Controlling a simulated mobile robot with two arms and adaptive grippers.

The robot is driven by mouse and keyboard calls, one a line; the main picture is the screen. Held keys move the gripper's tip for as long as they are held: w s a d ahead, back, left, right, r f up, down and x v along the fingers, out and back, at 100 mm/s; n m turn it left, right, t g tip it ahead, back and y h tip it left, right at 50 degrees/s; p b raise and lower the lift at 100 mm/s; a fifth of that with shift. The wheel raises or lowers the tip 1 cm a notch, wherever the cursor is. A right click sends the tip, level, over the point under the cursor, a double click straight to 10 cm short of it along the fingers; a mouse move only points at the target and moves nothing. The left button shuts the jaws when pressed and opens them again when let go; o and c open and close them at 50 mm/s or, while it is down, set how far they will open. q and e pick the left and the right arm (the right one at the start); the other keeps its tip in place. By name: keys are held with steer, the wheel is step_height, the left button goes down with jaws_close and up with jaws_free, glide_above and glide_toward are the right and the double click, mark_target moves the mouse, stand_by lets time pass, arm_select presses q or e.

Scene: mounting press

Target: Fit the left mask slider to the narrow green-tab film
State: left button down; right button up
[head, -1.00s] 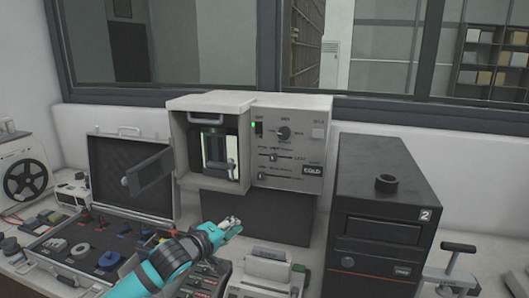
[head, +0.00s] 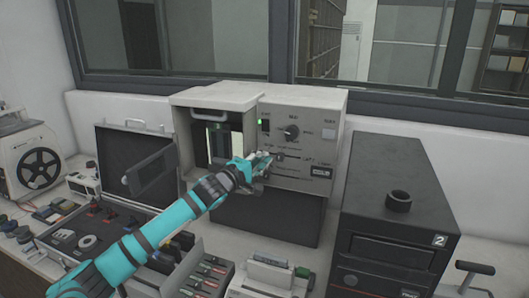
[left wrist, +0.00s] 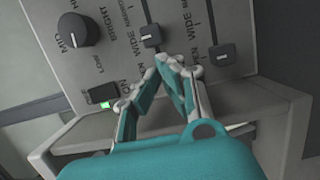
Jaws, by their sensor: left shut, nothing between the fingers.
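The control panel (head: 300,140) of the cream machine carries two sliders. The upper slider cap (left wrist: 151,36) and the lower slider cap (left wrist: 222,55) show in the left wrist view, with WIDE lettering by their tracks. I cannot read which is the left mask. My left gripper (head: 264,161) is at the panel; its closed, empty fingertips (left wrist: 168,66) are just beside the upper cap. I cannot tell whether they touch it. My right gripper is not in view.
The knob (left wrist: 74,30) and lit green switch (left wrist: 103,94) are near my fingers. The machine's bright window (head: 217,140) sits left of the panel. A black computer case (head: 400,215) stands right. An open tool case (head: 135,165) lies left.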

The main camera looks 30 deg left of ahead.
mark_target(278, 158)
arm_select(q)
steer(key=shift+w+r, duration=0.1)
steer(key=shift+w, duration=0.5)
steer(key=shift+d, duration=0.2)
steer(key=d, duration=0.3)
steer(key=shift+w, duration=0.35)
steer(key=shift+w+d, duration=0.15)
steer(key=shift+d, duration=0.25)
steer(key=shift+a, duration=0.1)
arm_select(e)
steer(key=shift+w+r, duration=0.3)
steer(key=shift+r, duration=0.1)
